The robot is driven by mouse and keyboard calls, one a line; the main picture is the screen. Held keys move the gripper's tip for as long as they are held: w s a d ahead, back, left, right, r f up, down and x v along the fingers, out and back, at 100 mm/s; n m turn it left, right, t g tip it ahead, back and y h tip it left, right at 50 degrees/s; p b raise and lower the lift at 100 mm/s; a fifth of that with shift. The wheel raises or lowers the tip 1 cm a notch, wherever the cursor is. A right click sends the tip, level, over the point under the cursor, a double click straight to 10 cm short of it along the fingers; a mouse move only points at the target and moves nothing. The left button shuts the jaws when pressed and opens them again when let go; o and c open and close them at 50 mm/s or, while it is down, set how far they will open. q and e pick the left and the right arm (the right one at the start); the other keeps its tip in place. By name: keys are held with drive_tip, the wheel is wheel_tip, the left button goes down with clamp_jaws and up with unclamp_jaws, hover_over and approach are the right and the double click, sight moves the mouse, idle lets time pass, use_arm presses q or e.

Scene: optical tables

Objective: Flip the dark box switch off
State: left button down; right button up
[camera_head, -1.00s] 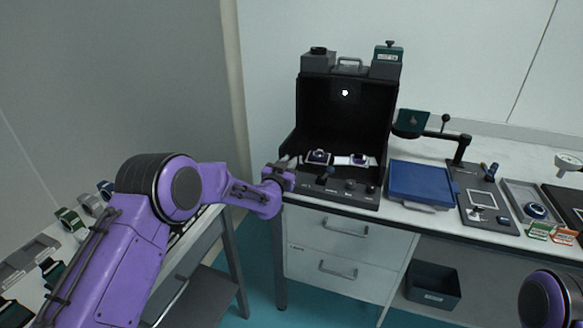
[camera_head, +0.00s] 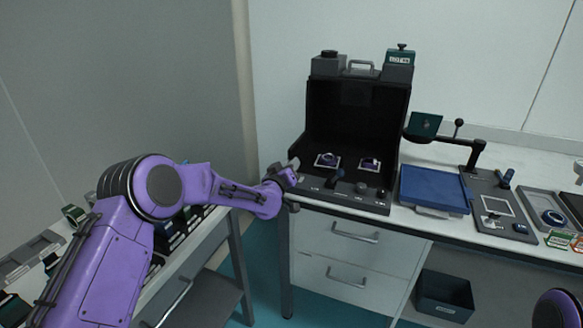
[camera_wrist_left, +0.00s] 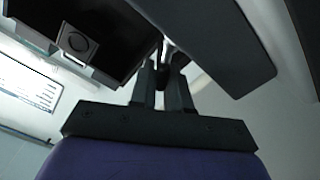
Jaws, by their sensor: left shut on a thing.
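The dark box (camera_head: 311,121) stands open-fronted on the back table, its inside unlit. Along its front panel are a dark blue lever (camera_head: 338,175) and knobs (camera_head: 362,188). My left gripper (camera_head: 294,168) is at the box's left front corner. In the left wrist view its fingers (camera_wrist_left: 167,64) are close together on a small dark part, apparently the switch, mostly hidden between the tips. Two small watch-like items (camera_head: 369,164) lie on white-outlined squares inside the box. My right gripper is out of view.
A blue case (camera_head: 434,188) sits right of the box, then a dark fixture plate (camera_head: 497,207) with an arm and a grey tray (camera_head: 537,201). A side table with several small items is at the left. A dark bin (camera_head: 444,292) is below.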

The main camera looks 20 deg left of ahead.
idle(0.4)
use_arm(q)
drive_tip(key=c, duration=1.2)
unclamp_jaws()
drive_tip(key=shift+a, duration=0.1)
drive_tip(key=shift+s, duration=0.1)
drive_tip(key=s+b, duration=0.1)
drive_tip(key=s, duration=0.9)
drive_tip(key=shift+s+a, duration=0.2)
